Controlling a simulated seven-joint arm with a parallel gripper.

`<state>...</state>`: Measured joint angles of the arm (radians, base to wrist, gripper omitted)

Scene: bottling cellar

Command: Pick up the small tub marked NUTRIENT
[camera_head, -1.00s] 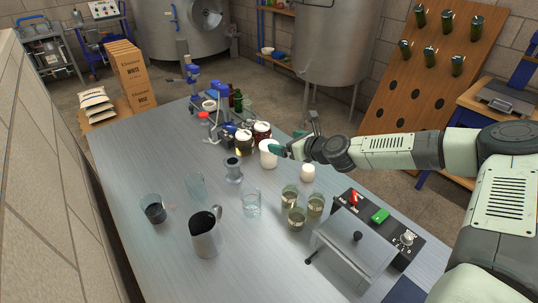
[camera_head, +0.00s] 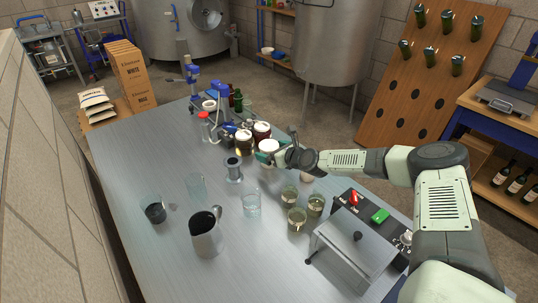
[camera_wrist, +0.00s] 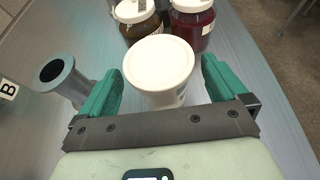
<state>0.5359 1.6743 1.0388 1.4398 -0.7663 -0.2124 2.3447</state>
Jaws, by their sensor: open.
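A white lidded tub (camera_wrist: 159,70) stands between the two teal fingers of my gripper (camera_wrist: 161,75) in the wrist view. The fingers are open, with a gap on each side of the tub. A label shows only at its right edge, too narrow to read. In the head view the same tub (camera_head: 268,146) is partly covered by my gripper (camera_head: 271,156).
Two lidded jars, one brown (camera_wrist: 140,22) and one dark red (camera_wrist: 193,24), stand just beyond the tub. A grey cylinder (camera_wrist: 62,78) is left of my gripper. Glasses (camera_head: 297,218), a steel jug (camera_head: 205,235) and a control box (camera_head: 378,213) are nearer.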

